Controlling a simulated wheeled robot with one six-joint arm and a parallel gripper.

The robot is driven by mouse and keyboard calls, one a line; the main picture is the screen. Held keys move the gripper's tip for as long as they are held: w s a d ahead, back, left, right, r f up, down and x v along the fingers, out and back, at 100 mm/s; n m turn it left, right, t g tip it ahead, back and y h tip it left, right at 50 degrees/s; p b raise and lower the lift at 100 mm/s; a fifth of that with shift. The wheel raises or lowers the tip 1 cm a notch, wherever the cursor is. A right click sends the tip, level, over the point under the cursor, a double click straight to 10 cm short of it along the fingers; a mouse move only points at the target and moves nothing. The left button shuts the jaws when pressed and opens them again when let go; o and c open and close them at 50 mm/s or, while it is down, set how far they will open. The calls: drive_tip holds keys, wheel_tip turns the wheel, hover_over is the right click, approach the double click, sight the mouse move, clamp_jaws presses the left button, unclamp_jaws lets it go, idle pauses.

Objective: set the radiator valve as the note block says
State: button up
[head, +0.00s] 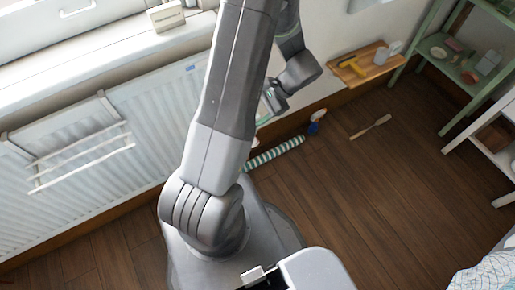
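A small cream note block (166,15) stands on the windowsill at the upper left; its writing is too small to read. The white radiator (120,130) runs along the wall below the sill, partly hidden behind my arm. I cannot make out the radiator valve; the radiator's right end is behind my arm and gripper. My gripper (268,103) is just right of the arm's upper link, near the wall at the radiator's right end. Its fingers are small and partly covered, so I cannot tell whether they are open or shut.
A white drying rack (82,160) hangs on the radiator. A green-striped roll (275,153), a blue-topped bottle (317,121) and a wooden utensil (371,127) are on the floor. A wooden wall shelf (350,75) and green shelf unit (430,45) stand right.

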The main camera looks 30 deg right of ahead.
wheel_tip(320, 180, down, 20)
drive_tip(key=s+m+t+y+b, duration=0.1)
drive_tip(key=m+t+y+b, duration=0.1)
drive_tip(key=m+t+b, duration=0.7)
drive_tip(key=m+t+h+b, duration=0.6)
drive_tip(key=m+h+b, duration=0.2)
drive_tip(key=m+b, duration=0.25)
approach(256, 145)
drive_tip(key=w+b, duration=0.1)
drive_tip(key=w, duration=0.5)
drive_tip(key=w+a+b, duration=0.1)
drive_tip(key=w, duration=0.3)
drive_tip(key=shift+a+r+b, duration=0.1)
drive_tip(key=shift+b, duration=0.25)
drive_tip(key=shift+w+r+m+h, duration=0.1)
drive_tip(key=shift+w+m+h, duration=0.2)
drive_tip(key=shift+w, duration=0.4)
drive_tip(key=c, duration=1)
